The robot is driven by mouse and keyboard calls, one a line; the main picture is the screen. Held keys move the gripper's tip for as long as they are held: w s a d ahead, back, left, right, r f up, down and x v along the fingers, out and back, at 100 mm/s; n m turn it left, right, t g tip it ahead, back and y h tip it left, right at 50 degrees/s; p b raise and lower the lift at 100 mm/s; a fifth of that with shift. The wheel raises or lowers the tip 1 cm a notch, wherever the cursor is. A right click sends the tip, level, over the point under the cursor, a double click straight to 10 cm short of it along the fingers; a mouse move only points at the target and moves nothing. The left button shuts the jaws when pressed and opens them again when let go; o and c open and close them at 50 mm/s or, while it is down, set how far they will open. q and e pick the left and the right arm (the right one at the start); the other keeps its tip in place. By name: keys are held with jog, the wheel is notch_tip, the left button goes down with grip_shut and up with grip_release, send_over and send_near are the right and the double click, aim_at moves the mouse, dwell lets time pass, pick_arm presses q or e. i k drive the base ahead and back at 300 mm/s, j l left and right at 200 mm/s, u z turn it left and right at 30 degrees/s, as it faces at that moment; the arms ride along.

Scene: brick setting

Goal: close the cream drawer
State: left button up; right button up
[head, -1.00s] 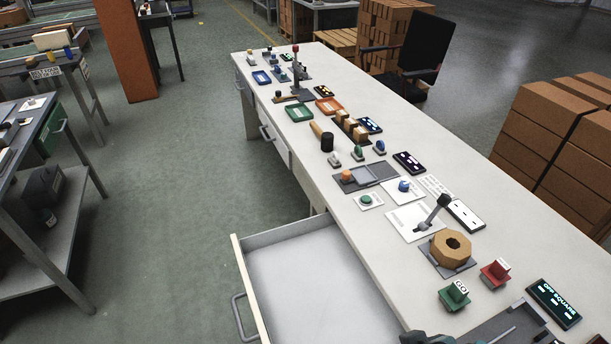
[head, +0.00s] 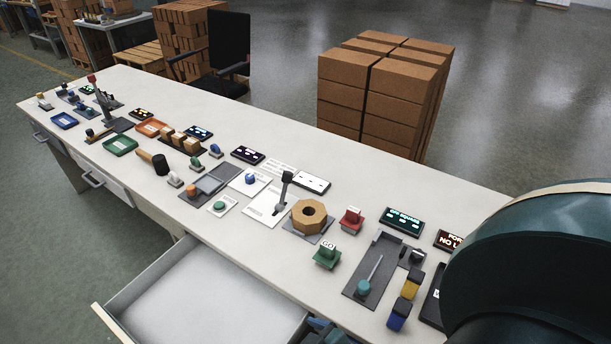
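The cream drawer (head: 211,296) stands pulled out from the front of the long white table, at the bottom of the head view. Its inside is pale and looks empty. Its front panel (head: 113,325) is at the lower left, and the handle is out of the frame. A dark teal part of my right arm fills the lower right. A small dark part of mine shows at the bottom edge by the drawer's right side. Neither gripper's fingertips can be seen.
The white table (head: 330,157) carries switches, trays, a lever (head: 283,190), a wooden octagonal ring (head: 309,214) and small displays. Stacked cardboard boxes (head: 379,95) and a black chair (head: 228,52) stand behind it. Green floor (head: 40,250) is clear at the left.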

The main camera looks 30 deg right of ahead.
aim_at(192, 293)
jog(key=z, duration=1.1)
jog(key=k+u, duration=0.2)
jog(key=u, duration=0.25)
jog(key=k+u, duration=0.15)
jog(key=u, duration=0.3)
jog(key=k+u, duration=0.2)
jog(key=u, duration=0.3)
jog(key=i+j+z, duration=0.1)
jog(key=z, duration=0.3)
jog(key=i+j+z, duration=0.1)
jog(key=j+z, duration=0.15)
jog(key=z, duration=0.15)
jog(key=i+j+z, duration=0.1)
jog(key=z, duration=0.25)
jog(key=j, duration=0.1)
